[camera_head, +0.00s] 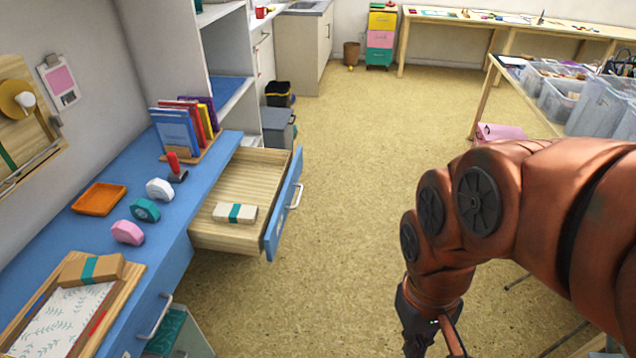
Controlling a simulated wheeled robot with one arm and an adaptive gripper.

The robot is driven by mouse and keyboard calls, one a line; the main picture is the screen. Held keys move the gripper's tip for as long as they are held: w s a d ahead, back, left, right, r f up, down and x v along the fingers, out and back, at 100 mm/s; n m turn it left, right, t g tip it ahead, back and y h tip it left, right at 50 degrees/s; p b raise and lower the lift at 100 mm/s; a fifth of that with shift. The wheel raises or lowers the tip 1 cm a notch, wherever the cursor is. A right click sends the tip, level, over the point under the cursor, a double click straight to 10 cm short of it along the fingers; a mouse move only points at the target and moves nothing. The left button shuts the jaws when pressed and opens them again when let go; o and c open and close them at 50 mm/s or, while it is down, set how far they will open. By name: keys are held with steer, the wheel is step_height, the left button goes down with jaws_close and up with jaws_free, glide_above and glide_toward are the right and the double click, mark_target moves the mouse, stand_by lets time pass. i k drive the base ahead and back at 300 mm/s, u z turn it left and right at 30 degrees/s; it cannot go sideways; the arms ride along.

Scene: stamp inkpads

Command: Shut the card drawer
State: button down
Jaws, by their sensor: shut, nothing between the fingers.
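The card drawer (284,218) is pulled well out from the blue desk, to the right. It has a pale wood inside, a blue front and a silver handle (296,196). A cream card stack with a teal band (235,213) lies flat inside it. My gripper (432,335) is at the bottom edge, right of and nearer than the drawer, apart from it. Only its dark upper part shows; the fingertips are cut off by the frame. It is shut and I see nothing held.
The blue desk (85,228) bears tape dispensers, an orange tray (99,199), a red-handled stamp (175,166), books (187,125) and a wooden tray (118,310). Open floor (345,240) lies right of the drawer.

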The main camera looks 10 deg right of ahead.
mark_target(268, 179)
steer(key=u, duration=0.45)
steer(key=i, duration=0.85)
steer(key=u, duration=0.8)
